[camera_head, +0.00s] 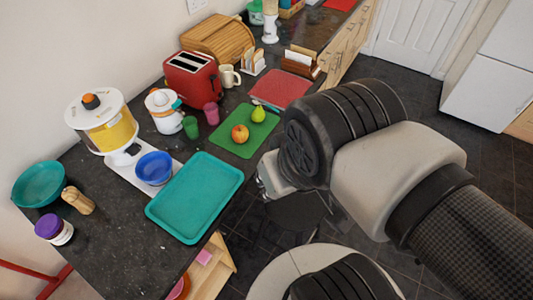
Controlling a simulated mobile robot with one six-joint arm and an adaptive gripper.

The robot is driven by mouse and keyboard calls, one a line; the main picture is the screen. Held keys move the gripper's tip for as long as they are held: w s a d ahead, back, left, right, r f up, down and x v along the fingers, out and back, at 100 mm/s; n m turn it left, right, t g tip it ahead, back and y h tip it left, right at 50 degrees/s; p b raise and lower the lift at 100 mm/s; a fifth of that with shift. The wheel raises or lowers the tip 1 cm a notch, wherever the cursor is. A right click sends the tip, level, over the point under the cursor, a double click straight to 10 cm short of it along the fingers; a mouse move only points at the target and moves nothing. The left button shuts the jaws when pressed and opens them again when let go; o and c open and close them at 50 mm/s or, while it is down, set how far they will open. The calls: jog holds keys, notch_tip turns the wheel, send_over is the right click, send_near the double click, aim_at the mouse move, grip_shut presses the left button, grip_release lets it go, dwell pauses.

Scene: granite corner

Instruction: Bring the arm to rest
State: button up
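My arm comes in from the right and lies across the right half of the head view, in front of the counter. My gripper is mostly hidden behind the arm's dark wrist joint. Only a pale part of the arm's end shows at the left of that joint, close to the counter's front edge. I cannot see the fingers, so I cannot tell whether they are open or shut.
The dark counter (105,245) holds a teal tray (197,200), a green board (228,147) with an apple (240,134) and pear (258,114), a red toaster (193,76), a juicer (103,125) and a blue bowl (154,168). An open drawer (211,270) juts out below.

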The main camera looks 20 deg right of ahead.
notch_tip(320, 180, down, 8)
jog(key=b, duration=0.8)
jog(key=shift+f, duration=0.1)
dwell(1.1)
